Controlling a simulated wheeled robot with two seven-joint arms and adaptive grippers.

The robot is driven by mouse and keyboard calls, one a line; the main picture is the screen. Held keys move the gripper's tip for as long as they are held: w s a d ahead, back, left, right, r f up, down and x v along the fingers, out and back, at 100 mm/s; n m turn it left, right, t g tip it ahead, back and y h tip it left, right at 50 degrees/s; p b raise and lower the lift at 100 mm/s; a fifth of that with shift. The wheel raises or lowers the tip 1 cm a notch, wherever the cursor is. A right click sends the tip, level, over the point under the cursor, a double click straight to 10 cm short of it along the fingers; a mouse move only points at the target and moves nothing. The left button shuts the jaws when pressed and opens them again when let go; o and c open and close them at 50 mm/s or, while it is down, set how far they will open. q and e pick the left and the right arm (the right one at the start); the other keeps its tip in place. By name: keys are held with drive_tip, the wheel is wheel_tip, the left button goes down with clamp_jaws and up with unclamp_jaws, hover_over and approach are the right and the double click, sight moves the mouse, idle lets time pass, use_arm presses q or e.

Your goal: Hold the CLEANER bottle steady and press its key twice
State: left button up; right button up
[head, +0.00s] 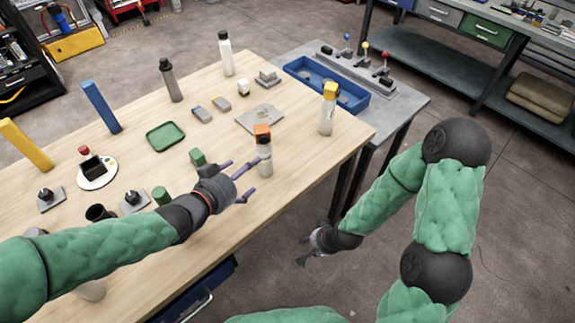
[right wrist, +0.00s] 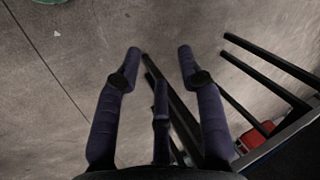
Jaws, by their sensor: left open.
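A clear bottle with an orange top (head: 264,160) stands upright near the table's front right edge. A similar bottle with a yellow top (head: 327,115) stands further right, near the corner. I cannot read a label on either, so I cannot tell which is CLEANER. My left gripper (head: 246,180) is open just left of the orange-topped bottle, its purple fingers spread toward it; whether they touch it is unclear. My right gripper (head: 305,252) hangs off the table, low over the floor. Its fingers are apart and empty in the right wrist view (right wrist: 160,58).
The wooden table (head: 300,160) also holds a grey bottle (head: 171,82), a white bottle (head: 227,56), a green tray (head: 165,136) and small blocks. A grey side table with a blue tray (head: 352,100) and levers adjoins it.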

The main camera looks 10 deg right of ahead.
sight(263, 160)
drive_tip(key=w+d+r+m+t, duration=0.1)
drive_tip(key=w+r+m+t, duration=0.2)
drive_tip(key=r, duration=0.6)
drive_tip(key=w+d+r+m+t, duration=0.2)
drive_tip(key=w+r, duration=0.2)
drive_tip(key=r, duration=0.5)
use_arm(q)
drive_tip(key=x, duration=1.1)
use_arm(e)
drive_tip(key=s+a+r+n+t+y, duration=0.1)
drive_tip(key=a+r+t, duration=0.2)
drive_tip(key=r, duration=0.6)
drive_tip(key=s+a+r+n+t+y, duration=0.2)
drive_tip(key=a+r+t, duration=0.1)
drive_tip(key=a+r, duration=0.4)
wheel_tip(263, 160, up, 3)
drive_tip(key=shift+r, duration=0.2)
drive_tip(key=shift+s+a, duration=0.1)
use_arm(q)
drive_tip(key=shift+s, duration=0.1)
drive_tip(key=c, duration=1.5)
drive_tip(key=shift+c, duration=0.2)
use_arm(e)
clamp_jaws()
drive_tip(key=shift+n+y, duration=0.3)
